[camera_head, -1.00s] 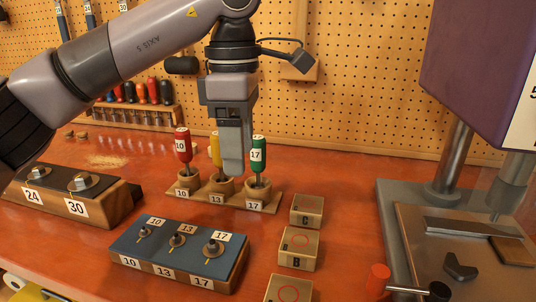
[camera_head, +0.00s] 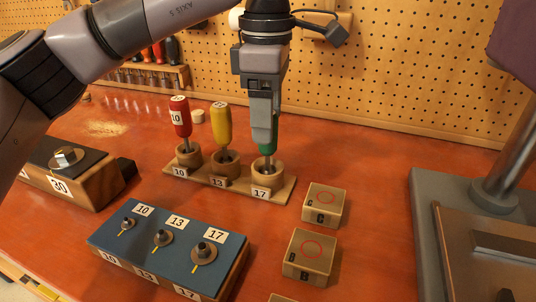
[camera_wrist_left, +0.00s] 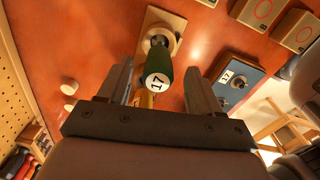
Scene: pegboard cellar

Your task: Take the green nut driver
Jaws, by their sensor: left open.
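The green nut driver (camera_head: 271,146) stands upright in the cup marked 17 at the right end of a small wooden rack (camera_head: 286,190). Its handle is mostly hidden behind my left gripper (camera_head: 264,138) in the head view. In the left wrist view, the green nut driver (camera_wrist_left: 158,72) with its 17 label lies between the two open fingers of my left gripper (camera_wrist_left: 158,88), with gaps on both sides. The red driver (camera_head: 180,118) and the yellow driver (camera_head: 221,124) stand in the cups marked 10 and 13. My right gripper is not in view.
A blue-topped block (camera_head: 185,235) with bolts marked 10, 13 and 17 stands in front of the rack. Wooden blocks C (camera_head: 324,203) and B (camera_head: 309,254) are to the right. A grey machine base (camera_head: 430,240) stands at far right. A pegboard (camera_head: 400,70) rises behind.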

